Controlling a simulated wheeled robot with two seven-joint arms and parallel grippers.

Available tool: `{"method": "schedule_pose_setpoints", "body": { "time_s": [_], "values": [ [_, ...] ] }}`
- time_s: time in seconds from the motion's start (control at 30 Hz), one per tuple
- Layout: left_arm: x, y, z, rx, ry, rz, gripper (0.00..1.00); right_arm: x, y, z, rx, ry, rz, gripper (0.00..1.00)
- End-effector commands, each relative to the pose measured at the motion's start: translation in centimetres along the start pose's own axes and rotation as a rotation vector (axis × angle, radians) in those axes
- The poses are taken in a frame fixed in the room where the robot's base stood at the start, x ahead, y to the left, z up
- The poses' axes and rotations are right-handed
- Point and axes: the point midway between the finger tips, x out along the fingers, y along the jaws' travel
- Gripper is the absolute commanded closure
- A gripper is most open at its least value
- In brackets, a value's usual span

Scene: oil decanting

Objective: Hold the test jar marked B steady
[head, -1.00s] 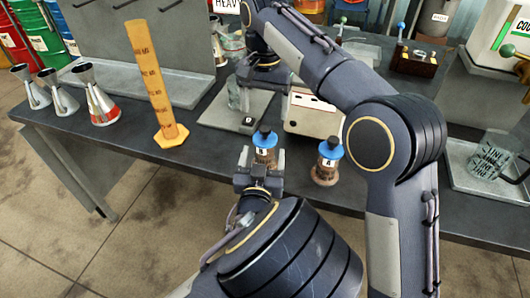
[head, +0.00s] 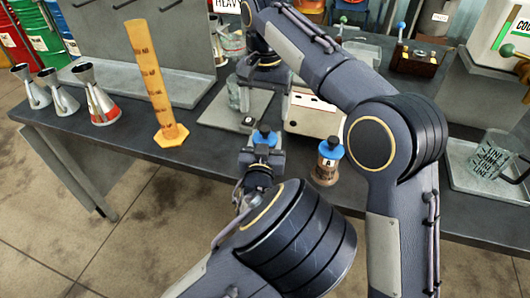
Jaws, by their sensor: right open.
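The jar marked B shows only its blue cap with a black knob (head: 264,138), near the table's front edge; its label is now hidden. My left gripper (head: 264,158) is at the near side of this jar and covers its body. I cannot tell whether its fingers touch or grip the glass. My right gripper (head: 264,104) points down above the table behind jar B. Its two fingers are apart and no object shows held between them. The jar marked A (head: 327,164) stands upright to the right, with a blue cap and brown contents.
An orange graduated cylinder (head: 152,85) and several metal funnel-topped cans (head: 98,103) stand to the left. A white box (head: 312,117) stands behind the jars. A glass jug (head: 490,153) sits on a tray at right. Bare tabletop (head: 215,150) lies left of jar B.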

Motion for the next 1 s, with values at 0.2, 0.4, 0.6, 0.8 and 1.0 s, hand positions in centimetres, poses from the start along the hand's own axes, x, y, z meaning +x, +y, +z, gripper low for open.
{"method": "schedule_pose_setpoints", "body": {
  "time_s": [0.2,0.4,0.6,0.8,1.0],
  "values": [
    [0.0,0.0,0.0,0.000,0.000,0.000,0.82,0.0,0.0,0.0,0.000,0.000,0.000,0.25],
    [0.0,0.0,0.0,0.000,0.000,0.000,0.92,0.1,0.1,-0.1,-0.008,0.007,-0.007,0.41],
    [0.0,0.0,0.0,0.000,0.000,0.000,0.92,0.7,0.5,-0.9,-0.115,0.102,-0.098,0.49],
    [0.0,0.0,0.0,0.000,0.000,0.000,0.92,1.8,1.7,-1.4,-0.321,0.311,-0.255,0.49],
    [0.0,0.0,0.0,0.000,0.000,0.000,0.92,2.5,3.6,-0.1,-0.520,0.562,-0.387,0.49]
  ]
}}
